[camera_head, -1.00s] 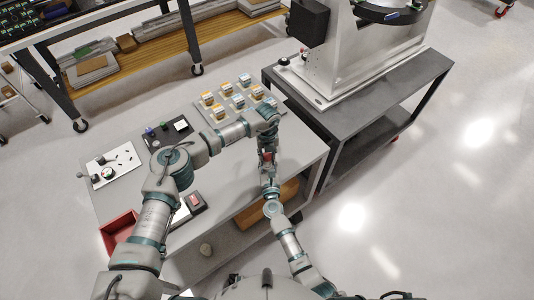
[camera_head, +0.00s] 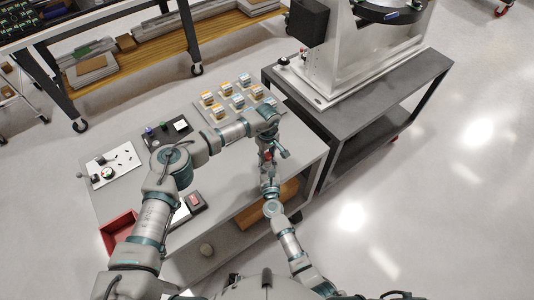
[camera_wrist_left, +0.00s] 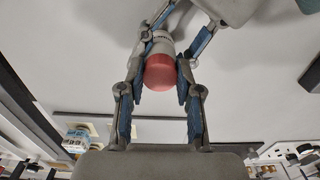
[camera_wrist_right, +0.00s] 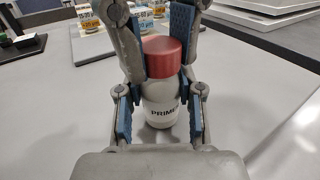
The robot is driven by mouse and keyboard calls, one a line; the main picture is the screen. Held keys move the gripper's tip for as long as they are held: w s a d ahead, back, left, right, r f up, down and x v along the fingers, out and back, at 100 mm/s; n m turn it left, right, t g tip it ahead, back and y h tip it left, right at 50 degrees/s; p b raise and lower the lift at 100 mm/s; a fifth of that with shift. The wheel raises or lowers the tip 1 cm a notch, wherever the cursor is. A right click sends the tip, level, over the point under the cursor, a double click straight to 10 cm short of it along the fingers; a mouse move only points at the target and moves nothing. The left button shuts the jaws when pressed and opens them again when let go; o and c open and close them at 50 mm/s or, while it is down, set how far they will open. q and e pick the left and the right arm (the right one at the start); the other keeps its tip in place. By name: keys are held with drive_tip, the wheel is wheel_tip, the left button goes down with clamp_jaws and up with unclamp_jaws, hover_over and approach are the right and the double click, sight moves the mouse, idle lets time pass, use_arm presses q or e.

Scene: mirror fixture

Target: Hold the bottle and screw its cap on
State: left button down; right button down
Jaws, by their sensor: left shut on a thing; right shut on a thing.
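The white bottle (camera_wrist_right: 162,92) stands upright in the right wrist view, with dark lettering on its label. My right gripper (camera_wrist_right: 159,114) is shut around its body. The red cap (camera_wrist_right: 161,58) is on the bottle's top with no clear gap; how far it is threaded I cannot tell. My left gripper (camera_wrist_left: 160,84) is shut on the cap from above, a finger on either side. The cap (camera_wrist_left: 160,72) also shows in the left wrist view. In the head view the cap (camera_head: 267,156) is a small red spot between my two grippers, and the bottle is mostly hidden.
The grey worktable (camera_head: 232,171) lies under both arms. Several small labelled boxes (camera_head: 220,111) stand on a plate at its back. A red bin (camera_head: 119,227) is at the front left, and a dark device (camera_head: 195,202) near the front edge. A machine on a grey stand (camera_head: 350,75) is at right.

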use_arm(q)
drive_tip(key=shift+w+a+m, duration=0.15)
drive_tip(key=shift+w+m, duration=0.1)
drive_tip(key=shift+m, duration=0.95)
use_arm(e)
drive_tip(key=shift+a+f, duration=0.1)
use_arm(q)
drive_tip(key=c, duration=0.9)
unclamp_jaws()
drive_tip(key=shift+c, duration=0.2)
drive_tip(key=shift+o, duration=0.8)
drive_tip(key=shift+s, duration=0.15)
drive_tip(key=shift+r, duration=2.3)
drive_tip(key=shift+c, duration=0.4)
